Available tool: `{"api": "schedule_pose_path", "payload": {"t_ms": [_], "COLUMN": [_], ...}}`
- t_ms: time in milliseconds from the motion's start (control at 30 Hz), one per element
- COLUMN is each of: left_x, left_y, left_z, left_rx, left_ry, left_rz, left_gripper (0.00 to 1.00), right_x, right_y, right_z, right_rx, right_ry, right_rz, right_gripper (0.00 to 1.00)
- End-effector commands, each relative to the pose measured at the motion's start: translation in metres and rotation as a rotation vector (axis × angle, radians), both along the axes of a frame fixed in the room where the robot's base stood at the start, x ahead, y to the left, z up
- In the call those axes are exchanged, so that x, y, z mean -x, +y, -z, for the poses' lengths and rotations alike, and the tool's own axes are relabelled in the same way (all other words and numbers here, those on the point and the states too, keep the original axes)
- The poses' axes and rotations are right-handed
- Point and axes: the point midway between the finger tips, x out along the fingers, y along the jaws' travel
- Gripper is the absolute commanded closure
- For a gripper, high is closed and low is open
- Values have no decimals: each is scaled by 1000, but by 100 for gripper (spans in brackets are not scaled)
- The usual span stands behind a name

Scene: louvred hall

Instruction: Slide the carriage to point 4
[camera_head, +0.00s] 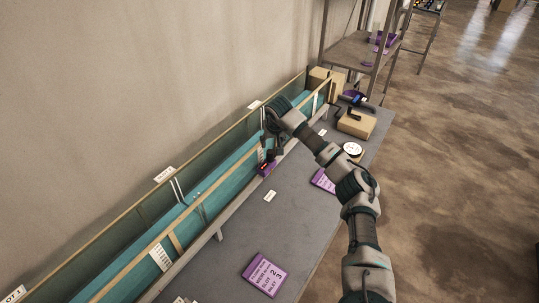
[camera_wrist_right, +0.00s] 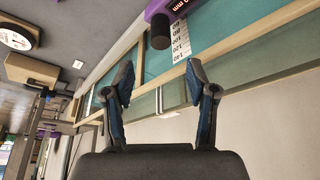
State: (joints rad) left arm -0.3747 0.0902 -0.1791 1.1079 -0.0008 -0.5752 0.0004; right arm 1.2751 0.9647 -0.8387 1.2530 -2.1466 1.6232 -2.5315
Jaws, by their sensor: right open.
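A long teal channel (camera_head: 238,178) with wooden rails runs along the wall in the head view. A small purple unit with a red display (camera_head: 267,169), apparently part of the carriage, sits at the channel's near rail. It also shows at the top of the right wrist view (camera_wrist_right: 168,10), beside a white printed scale (camera_wrist_right: 180,42). My right gripper (camera_head: 272,128) is over the channel, just beyond the purple unit. In the wrist view its fingers (camera_wrist_right: 160,78) are apart with nothing between them. White tags (camera_head: 164,174) stand along the far rail; their numbers are unreadable. My left gripper is out of view.
A purple card reading slot 2, inlet 3 (camera_head: 265,275) lies on the grey bench (camera_head: 315,222). A second purple card (camera_head: 324,181), a round dial (camera_head: 352,149) and a cardboard box (camera_head: 356,124) lie along its right side. A shelf rack (camera_head: 352,50) stands beyond.

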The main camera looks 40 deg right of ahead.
Motion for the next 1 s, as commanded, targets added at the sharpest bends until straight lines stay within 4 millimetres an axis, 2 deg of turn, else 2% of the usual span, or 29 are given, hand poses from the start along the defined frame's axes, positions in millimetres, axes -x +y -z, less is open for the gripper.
{"api": "schedule_pose_path", "payload": {"t_ms": [33, 200, 433, 600, 900, 967, 1000], "left_x": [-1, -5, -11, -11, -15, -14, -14], "left_y": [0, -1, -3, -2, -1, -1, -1], "left_z": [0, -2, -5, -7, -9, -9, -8], "left_rx": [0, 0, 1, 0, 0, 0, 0], "left_ry": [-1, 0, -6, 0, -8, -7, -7], "left_rz": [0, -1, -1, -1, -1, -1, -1], "left_gripper": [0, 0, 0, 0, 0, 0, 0], "right_x": [-4, -17, -32, -36, -37, -37, -37], "right_y": [-1, -8, -14, -18, -20, -20, -20], "right_z": [14, 50, 87, 100, 103, 103, 103], "right_rx": [-3, -2, 1, 0, 0, 0, 0], "right_ry": [4, 2, 0, 0, -1, -1, -1], "right_rz": [1, 1, 0, -1, 0, 0, 0], "right_gripper": [43, 43, 43, 43, 43, 55, 65]}}
